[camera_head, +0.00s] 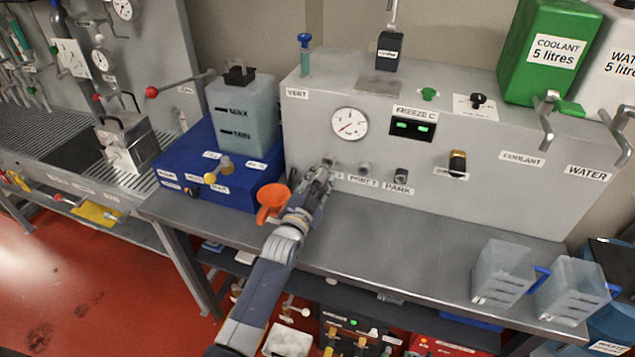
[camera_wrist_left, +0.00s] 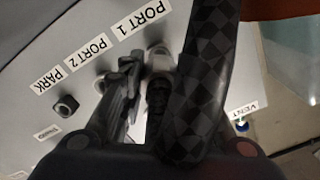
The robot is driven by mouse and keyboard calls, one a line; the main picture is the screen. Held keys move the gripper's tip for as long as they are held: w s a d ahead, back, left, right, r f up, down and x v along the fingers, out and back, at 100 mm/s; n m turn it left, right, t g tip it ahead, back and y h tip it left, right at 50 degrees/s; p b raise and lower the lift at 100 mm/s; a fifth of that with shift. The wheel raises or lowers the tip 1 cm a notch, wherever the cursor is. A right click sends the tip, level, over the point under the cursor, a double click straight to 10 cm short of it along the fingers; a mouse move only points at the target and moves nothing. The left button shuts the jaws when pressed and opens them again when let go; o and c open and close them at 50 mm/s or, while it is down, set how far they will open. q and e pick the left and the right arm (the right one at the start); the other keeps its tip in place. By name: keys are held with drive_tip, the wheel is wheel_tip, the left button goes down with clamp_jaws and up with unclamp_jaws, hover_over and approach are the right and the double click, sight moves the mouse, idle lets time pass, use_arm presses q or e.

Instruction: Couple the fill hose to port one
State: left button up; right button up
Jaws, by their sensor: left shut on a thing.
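My left gripper (camera_head: 322,176) is at the front panel of the grey machine, just below port one (camera_head: 328,161). In the left wrist view its fingers (camera_wrist_left: 143,100) are shut on the end of the fill hose. The fill hose (camera_wrist_left: 205,75) is black with a checkered braid and arches close in front of the camera. Port one (camera_wrist_left: 156,52) shows beside the hose, near the "PORT 1" label (camera_wrist_left: 140,26). The hose end is partly hidden between the fingers; I cannot tell whether it touches the port. My right gripper is not in view.
Port two (camera_head: 365,168) and the park fitting (camera_head: 401,175) sit to the right. An orange funnel (camera_head: 272,200) is close at the left of my gripper. A blue box (camera_head: 215,165) carries a tank (camera_head: 245,110). Two clear jugs (camera_head: 502,272) stand at the bench's right end.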

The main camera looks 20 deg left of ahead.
use_arm(q)
drive_tip(key=shift+w+b, duration=0.85)
drive_tip(key=shift+w, duration=0.65)
drive_tip(key=o, duration=1.3)
drive_tip(key=shift+c, duration=0.2)
drive_tip(key=shift+f, duration=0.1)
drive_tip(key=shift+s, duration=0.5)
drive_tip(key=s, duration=1.1)
drive_tip(key=shift+a, duration=0.15)
